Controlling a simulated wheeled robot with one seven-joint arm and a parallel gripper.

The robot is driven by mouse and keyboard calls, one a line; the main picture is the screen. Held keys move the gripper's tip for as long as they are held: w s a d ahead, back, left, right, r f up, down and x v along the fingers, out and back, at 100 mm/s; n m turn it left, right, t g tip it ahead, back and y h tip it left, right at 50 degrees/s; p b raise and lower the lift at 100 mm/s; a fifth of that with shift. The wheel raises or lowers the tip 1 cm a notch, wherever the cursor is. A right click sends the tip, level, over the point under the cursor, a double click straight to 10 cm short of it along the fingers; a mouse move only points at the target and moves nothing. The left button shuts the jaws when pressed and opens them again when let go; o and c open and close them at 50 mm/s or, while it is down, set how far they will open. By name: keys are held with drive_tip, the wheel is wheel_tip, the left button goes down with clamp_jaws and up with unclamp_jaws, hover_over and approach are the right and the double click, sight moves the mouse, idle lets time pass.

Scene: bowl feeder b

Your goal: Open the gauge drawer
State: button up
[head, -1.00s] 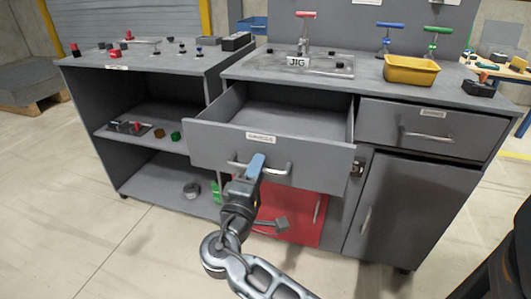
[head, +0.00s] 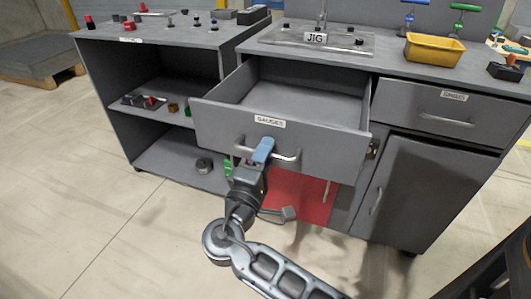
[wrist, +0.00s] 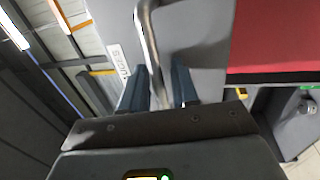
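The gauge drawer (head: 330,148), grey with a "GAUGES" label (head: 270,121), is pulled well out of the bench. Its inside looks empty. Its metal bar handle (head: 287,156) runs across the front below the label. My gripper (head: 262,150) is at the handle, with its blue fingers on it near the middle. In the wrist view, the handle (wrist: 148,35) passes between the two fingers of my gripper (wrist: 158,88), one close on each side. The fingers look closed on the bar.
A closed drawer (head: 445,112) and a cabinet door (head: 425,190) are at right. A red panel (head: 300,197) is below the open drawer. A jig plate (head: 315,38) and yellow bin (head: 433,49) stand on top. Open shelves (head: 165,125) are at left; the floor in front is clear.

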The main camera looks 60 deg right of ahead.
drive_tip(key=v, duration=0.7)
drive_tip(key=shift+a, duration=0.4)
drive_tip(key=s+a+f+n+t+y+p, duration=0.35)
drive_tip(key=f+n+t+y, duration=0.2)
drive_tip(key=f+y, duration=0.25)
drive_tip(key=s+a+f+t+y+p, duration=0.2)
drive_tip(key=s+a+t+y, duration=0.1)
drive_tip(key=s+a+y, duration=0.3)
drive_tip(key=s+a+r+m+t+y+p, duration=0.2)
drive_tip(key=s+r, duration=0.3)
drive_tip(key=r, duration=0.5)
drive_tip(key=s+a+r+m+t+y+p, duration=0.2)
drive_tip(key=s+a+r+m+t+y, duration=0.1)
drive_tip(key=r, duration=0.8)
drive_tip(key=s+m+y, duration=0.1)
drive_tip(key=s, duration=0.1)
drive_tip(key=shift+s, duration=0.3)
